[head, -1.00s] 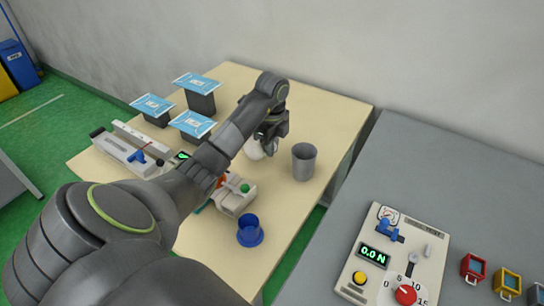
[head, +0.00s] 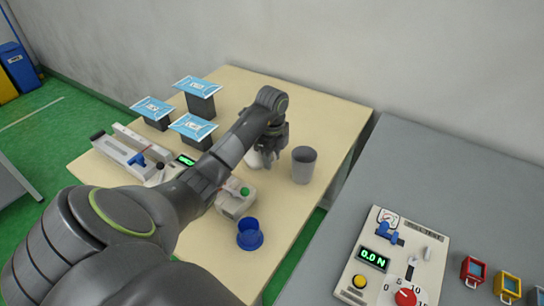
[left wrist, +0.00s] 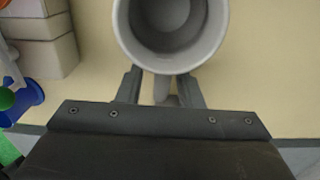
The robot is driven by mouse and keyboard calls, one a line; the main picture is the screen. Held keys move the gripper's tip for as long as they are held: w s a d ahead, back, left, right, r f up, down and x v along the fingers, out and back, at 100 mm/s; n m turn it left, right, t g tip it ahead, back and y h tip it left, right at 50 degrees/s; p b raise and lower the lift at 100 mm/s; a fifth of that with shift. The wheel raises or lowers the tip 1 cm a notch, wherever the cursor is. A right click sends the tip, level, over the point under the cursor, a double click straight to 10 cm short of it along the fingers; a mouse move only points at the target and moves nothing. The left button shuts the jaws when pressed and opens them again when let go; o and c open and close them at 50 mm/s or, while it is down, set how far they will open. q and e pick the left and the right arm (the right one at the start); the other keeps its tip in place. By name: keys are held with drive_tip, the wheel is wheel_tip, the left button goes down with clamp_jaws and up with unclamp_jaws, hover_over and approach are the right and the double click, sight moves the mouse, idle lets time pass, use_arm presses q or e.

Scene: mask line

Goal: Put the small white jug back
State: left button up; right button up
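The small white jug (head: 254,160) stands on the beige table, partly hidden behind my left gripper in the head view. In the left wrist view the jug (left wrist: 128,38) is seen from above, its round mouth at the top and its handle (left wrist: 165,90) pointing toward my gripper. My left gripper (left wrist: 160,88) is open, with one finger on each side of the handle and a gap showing between fingers and handle. In the head view the left gripper (head: 270,150) is just beside the jug. My right gripper is not in view.
A grey cup (head: 304,166) stands close to the right of the jug. A blue cup (head: 249,236) is nearer the front edge.

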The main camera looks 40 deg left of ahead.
use_arm(q)
drive_tip(key=shift+r, duration=0.35)
wheel_tip(320, 180, up, 2)
drive_tip(key=shift+r, duration=0.15)
wheel_tip(320, 180, up, 9)
drive_tip(key=p, duration=0.9)
drive_tip(key=shift+r, duration=0.15)
